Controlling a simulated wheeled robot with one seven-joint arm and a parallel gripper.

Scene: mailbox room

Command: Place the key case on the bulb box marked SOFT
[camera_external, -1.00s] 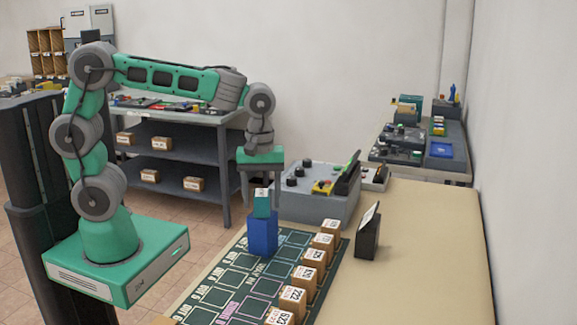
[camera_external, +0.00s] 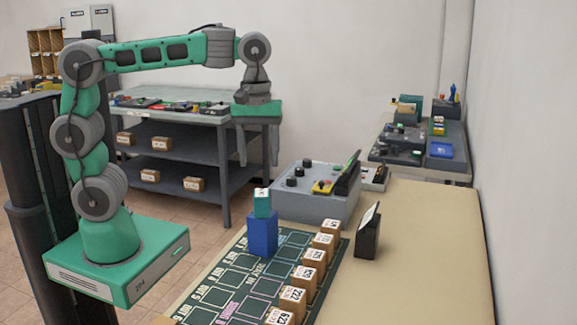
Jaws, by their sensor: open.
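A small teal block (camera_external: 262,203) with white marking on its face sits on top of an upright blue box (camera_external: 262,234). I take these to be the key case and the bulb box, but the print is too small to read, so I cannot confirm which is which or the word SOFT. The blue box stands near the far end of the dark green printed mat. My gripper (camera_external: 258,160) is above the teal block, fingers pointing down, spread apart and empty. There is a gap between the fingertips and the block.
A row of numbered brown boxes (camera_external: 304,278) lines the right side of the mat (camera_external: 232,283). A grey control box (camera_external: 313,205) stands just behind the blue box. A black stand (camera_external: 367,237) is to the right. The table's right side (camera_external: 430,270) is clear.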

